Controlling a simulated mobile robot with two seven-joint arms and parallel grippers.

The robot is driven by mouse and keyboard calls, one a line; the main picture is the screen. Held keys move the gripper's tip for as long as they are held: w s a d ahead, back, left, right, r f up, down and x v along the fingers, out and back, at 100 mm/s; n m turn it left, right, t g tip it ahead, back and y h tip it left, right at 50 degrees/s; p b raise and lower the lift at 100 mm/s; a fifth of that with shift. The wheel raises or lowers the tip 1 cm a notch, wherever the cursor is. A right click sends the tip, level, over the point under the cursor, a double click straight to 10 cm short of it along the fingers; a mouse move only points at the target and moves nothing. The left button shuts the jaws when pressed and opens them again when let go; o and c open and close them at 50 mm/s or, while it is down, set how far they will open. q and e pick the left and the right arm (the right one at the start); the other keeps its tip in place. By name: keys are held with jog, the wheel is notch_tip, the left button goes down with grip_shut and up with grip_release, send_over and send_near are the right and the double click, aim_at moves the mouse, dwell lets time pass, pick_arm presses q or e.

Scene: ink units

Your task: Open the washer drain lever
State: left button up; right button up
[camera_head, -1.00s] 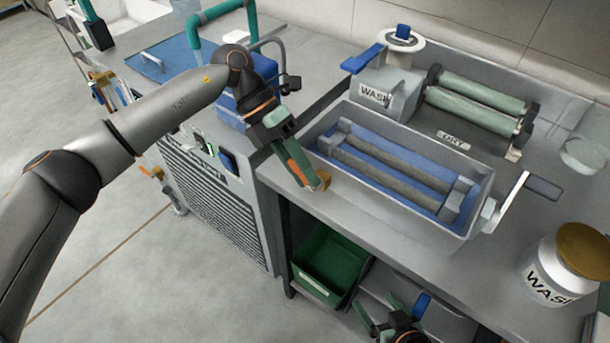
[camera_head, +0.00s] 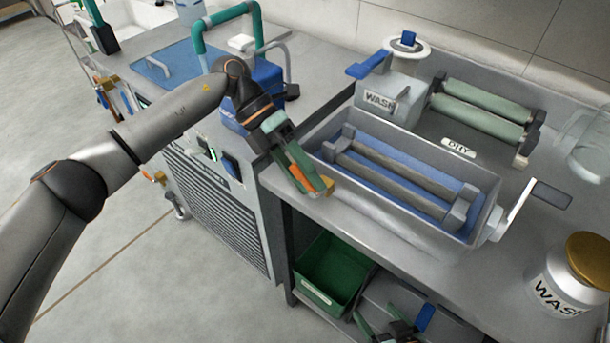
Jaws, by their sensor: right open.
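A blue lever (camera_head: 367,63) sticks out to the left from the grey unit marked WASH (camera_head: 390,98) at the back of the bench. A second blue lever-like piece (camera_head: 425,317) shows low under the bench front, beside my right gripper (camera_head: 383,326). I cannot tell which of the two is the drain lever. My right gripper is open at the bottom edge, partly cut off, and I cannot tell if it touches the blue piece. My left gripper (camera_head: 322,191) hangs at the left end of the grey trough (camera_head: 400,212); its finger gap is unclear.
The trough holds rollers over blue. Green rollers (camera_head: 485,110) stand behind it near a DRY label. A crank (camera_head: 512,210) juts from its right end. A WASH jar (camera_head: 565,285) stands at the front right. A green bin (camera_head: 330,270) sits below the bench.

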pick_arm(q)
jog(key=shift+o, duration=0.5)
jog(key=v, duration=1.2)
jog(key=shift+r, duration=0.25)
jog(key=shift+w+a, duration=0.1)
jog(key=shift+a, duration=0.1)
